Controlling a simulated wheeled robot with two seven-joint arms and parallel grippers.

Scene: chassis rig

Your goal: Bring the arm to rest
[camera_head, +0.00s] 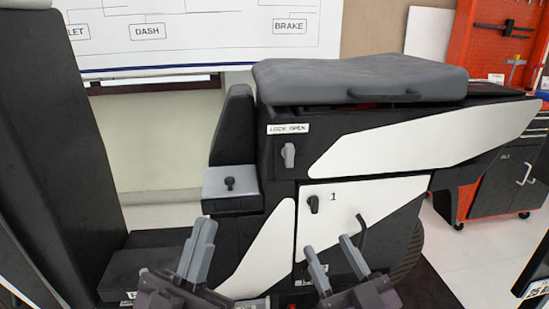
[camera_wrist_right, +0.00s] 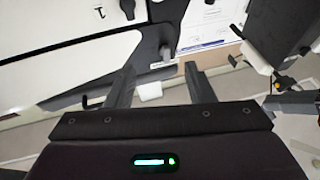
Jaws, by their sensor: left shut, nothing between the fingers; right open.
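My left gripper (camera_head: 204,234) is in the lower middle of the head view, its fingers together and pointing up, with nothing between them. My right gripper (camera_head: 328,242) is to its right, its two fingers apart and empty, in front of the white door marked 1 (camera_head: 360,205). In the right wrist view the right gripper (camera_wrist_right: 160,78) also has its fingers spread with nothing held. I cannot tell the exact gap between either gripper and the chassis panels (camera_head: 270,245) behind them.
The black and white chassis carries a grey seat (camera_head: 360,78), a grey lever (camera_head: 288,155) under a LOCK OPEN label, and a dark knob (camera_head: 313,204) on the door. A black column (camera_head: 55,130) stands at left. A red tool cabinet (camera_head: 500,45) stands at back right.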

